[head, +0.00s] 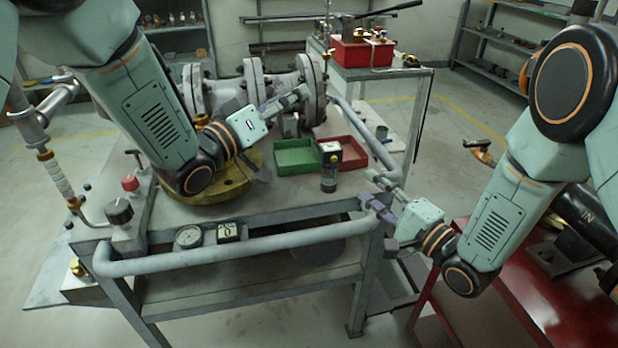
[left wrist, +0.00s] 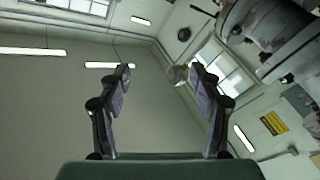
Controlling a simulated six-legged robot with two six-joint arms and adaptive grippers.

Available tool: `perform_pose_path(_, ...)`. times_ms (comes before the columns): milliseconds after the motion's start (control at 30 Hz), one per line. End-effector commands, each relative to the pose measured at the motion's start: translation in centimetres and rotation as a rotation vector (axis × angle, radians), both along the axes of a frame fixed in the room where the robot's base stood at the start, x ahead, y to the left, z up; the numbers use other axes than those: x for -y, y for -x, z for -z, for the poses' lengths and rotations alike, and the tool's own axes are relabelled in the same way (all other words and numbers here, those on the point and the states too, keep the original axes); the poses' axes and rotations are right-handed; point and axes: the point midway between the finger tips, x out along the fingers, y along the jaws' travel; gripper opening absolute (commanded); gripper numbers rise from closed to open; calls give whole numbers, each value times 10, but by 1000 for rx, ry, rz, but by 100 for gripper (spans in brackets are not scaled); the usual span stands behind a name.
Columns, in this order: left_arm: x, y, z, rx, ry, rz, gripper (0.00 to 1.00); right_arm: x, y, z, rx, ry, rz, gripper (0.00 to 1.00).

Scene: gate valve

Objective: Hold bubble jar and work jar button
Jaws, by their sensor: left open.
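A small jar-like item (head: 329,181) with a dark, see-through lower body stands on the bench beside the trays. A boxy head (head: 329,155) with a pale face sits above it; I cannot make out a button. My left gripper (head: 300,92) is open and empty in front of the grey valve, above and left of this item. In the left wrist view its two fingers (left wrist: 160,80) stand apart. My right gripper (head: 372,188) is at the bench's right front corner, fingers apart, holding nothing visible.
A green tray (head: 297,169) and a red tray (head: 352,166) lie behind the jar. The grey flanged valve (head: 255,85) stands at the back. A grey rail (head: 240,248) runs along the front edge, by a gauge (head: 188,237). A red bench (head: 490,310) is at lower right.

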Motion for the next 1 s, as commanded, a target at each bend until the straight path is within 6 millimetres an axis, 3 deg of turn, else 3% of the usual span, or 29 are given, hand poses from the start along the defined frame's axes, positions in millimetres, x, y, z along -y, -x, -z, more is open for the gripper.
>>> perform_pose_path(133, 39, 2, -3, 0, 20, 66, 64, 0, 0, 0, 0, 0, 0, 38)
perform_pose_path(400, 44, -8, 99, -57, -386, 37, 64, 0, 0, 0, 0, 0, 0, 38)
perform_pose_path(600, 45, -5, 158, -79, -644, 69, 64, 0, 0, 0, 0, 0, 0, 38)
perform_pose_path(833, 46, -6, 181, -84, -739, 89, 64, 0, 0, 0, 0, 0, 0, 38)
perform_pose_path(1000, 57, -20, 188, -83, -739, 90, 64, 0, 0, 0, 0, 0, 0, 38)
